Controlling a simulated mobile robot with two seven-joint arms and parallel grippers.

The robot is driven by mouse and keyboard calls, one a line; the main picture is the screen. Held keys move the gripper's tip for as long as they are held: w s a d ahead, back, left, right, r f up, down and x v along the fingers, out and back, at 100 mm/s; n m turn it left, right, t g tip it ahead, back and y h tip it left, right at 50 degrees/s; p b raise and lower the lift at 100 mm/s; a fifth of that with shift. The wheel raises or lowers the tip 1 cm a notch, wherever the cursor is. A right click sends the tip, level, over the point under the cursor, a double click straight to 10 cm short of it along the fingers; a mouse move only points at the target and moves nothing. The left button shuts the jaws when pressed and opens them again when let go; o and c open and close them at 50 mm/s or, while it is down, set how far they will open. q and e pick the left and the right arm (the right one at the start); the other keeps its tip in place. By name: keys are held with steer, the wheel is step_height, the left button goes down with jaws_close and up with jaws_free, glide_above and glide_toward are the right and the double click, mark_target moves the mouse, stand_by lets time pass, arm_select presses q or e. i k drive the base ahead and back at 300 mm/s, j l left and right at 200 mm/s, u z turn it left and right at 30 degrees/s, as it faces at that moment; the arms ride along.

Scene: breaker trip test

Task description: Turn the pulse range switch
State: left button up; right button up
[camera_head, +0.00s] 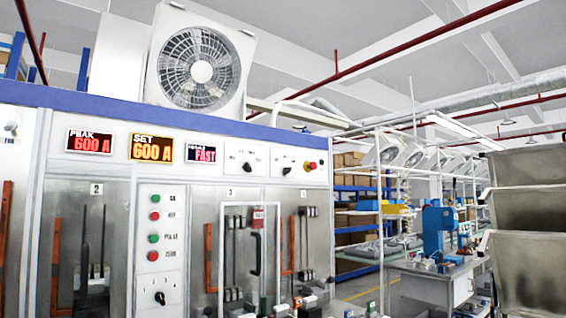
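A black rotary switch (160,298) sits low on the white button panel (144,277), under a column of green and red buttons. Two more black knobs show on the upper cabinet face: a left knob (247,166) and a right knob (287,170), each on a white plate. The labels around these knobs are too small to read, so I cannot tell which is the pulse range switch. Neither my left nor my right gripper is in view.
The test cabinet has a peak display (89,142) reading 600 A, a set display (151,149) reading 600 A and a display (201,155) reading FAST. A red button (310,166) is at upper right. A white frame (221,240) stands before the cabinet.

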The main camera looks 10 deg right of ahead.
mark_target(246, 167)
steer(key=u, duration=0.4)
steer(key=l+u, duration=0.15)
steer(key=u, duration=0.25)
steer(key=l+u, duration=0.1)
steer(key=u, duration=0.3)
steer(key=l+u, duration=0.35)
steer(key=k+l+u, duration=0.1)
steer(key=l+u, duration=0.3)
steer(key=k+l+u, duration=0.15)
steer(key=l, duration=0.25)
steer(key=k+l+u, duration=0.2)
steer(key=l, duration=0.15)
